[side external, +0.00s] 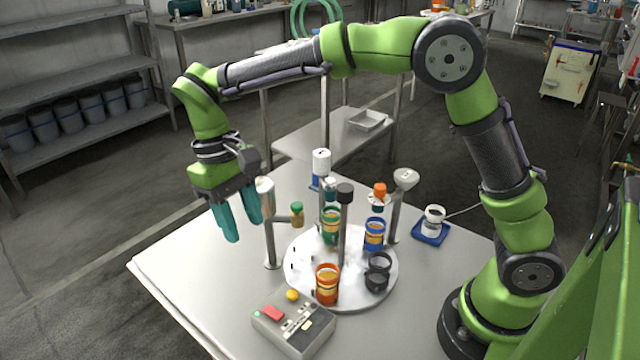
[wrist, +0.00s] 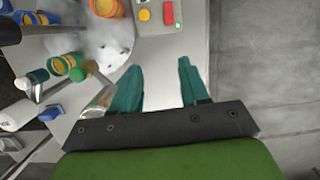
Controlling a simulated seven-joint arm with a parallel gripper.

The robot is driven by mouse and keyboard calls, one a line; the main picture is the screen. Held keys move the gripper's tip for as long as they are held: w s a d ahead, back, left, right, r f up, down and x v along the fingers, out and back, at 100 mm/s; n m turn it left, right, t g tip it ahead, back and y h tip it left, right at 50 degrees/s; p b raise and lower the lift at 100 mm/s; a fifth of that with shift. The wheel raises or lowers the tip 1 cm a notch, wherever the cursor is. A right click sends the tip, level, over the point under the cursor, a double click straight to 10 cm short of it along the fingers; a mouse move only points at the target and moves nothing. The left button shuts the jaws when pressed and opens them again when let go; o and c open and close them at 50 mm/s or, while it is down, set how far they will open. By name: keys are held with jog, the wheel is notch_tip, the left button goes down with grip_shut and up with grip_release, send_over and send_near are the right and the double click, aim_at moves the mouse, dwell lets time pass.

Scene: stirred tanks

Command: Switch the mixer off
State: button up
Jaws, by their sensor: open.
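A grey control box (side external: 293,328) stands at the table's front edge in the side external view. On it are a red switch (side external: 272,313), a yellow round button (side external: 292,295) and smaller keys. The box also shows at the top of the wrist view (wrist: 157,28), with the red switch (wrist: 168,13), the yellow button (wrist: 144,15) and a small green spot (wrist: 178,26). My gripper (side external: 241,228) has two teal fingers, apart and empty. It hangs above the table's left edge, away from the box and higher than it. The switch's setting is too small to tell.
A round whitish plate (side external: 300,255) carries orange, green, blue and dark cups. Several upright posts with heads surround it, one metal post (side external: 270,230) close to my gripper. A blue tray (side external: 431,232) holds a white jar. The table's left corner (side external: 165,265) is clear.

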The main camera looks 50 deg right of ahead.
aim_at(272, 311)
jog(key=shift+m+g, duration=0.3)
jog(key=shift+g, duration=0.5)
jog(key=x, duration=0.5)
jog(key=a+x, duration=0.1)
jog(key=x, duration=0.4)
jog(key=a+x, duration=0.1)
jog(key=x, duration=0.3)
jog(key=shift+s+f, duration=0.2)
jog(key=shift+s, duration=0.3)
